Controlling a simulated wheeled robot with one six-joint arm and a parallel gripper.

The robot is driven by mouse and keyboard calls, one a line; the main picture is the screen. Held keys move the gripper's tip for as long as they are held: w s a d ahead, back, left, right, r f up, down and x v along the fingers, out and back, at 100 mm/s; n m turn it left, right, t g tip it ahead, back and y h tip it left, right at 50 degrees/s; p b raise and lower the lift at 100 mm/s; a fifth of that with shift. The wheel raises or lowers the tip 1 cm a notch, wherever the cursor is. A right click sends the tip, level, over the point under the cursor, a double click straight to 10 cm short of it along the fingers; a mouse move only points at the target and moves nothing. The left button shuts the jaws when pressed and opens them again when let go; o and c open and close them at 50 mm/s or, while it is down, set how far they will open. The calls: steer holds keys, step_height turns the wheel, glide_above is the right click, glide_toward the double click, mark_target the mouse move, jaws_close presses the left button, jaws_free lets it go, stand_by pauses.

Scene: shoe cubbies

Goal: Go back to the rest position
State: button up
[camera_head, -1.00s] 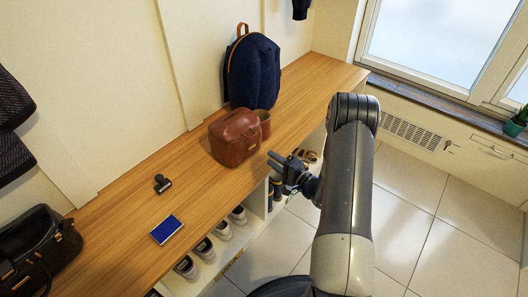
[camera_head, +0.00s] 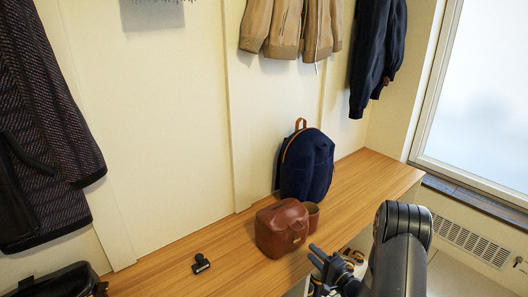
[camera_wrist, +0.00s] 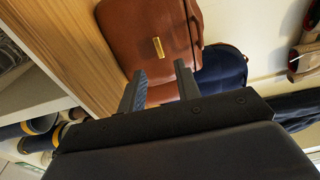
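My gripper (camera_head: 314,254) is in front of the bench's front edge, just right of and below the brown leather bag (camera_head: 281,228) in the head view. In the wrist view my gripper (camera_wrist: 160,70) has its two fingers apart with nothing between them. The brown bag (camera_wrist: 150,32) with a gold clasp shows beyond the fingertips, and I see no grip on it. My arm reaches in from the lower right of the head view.
The wooden bench (camera_head: 230,262) also holds a navy backpack (camera_head: 306,165) and a small black object (camera_head: 201,263). A black bag (camera_head: 62,282) is at lower left. Coats (camera_head: 290,28) hang on the wall. Shoes (camera_wrist: 40,130) sit in cubbies below. A window (camera_head: 480,100) is at right.

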mark_target(300, 240)
steer(key=b+x, duration=0.1)
steer(key=x, duration=0.5)
stand_by(0.4)
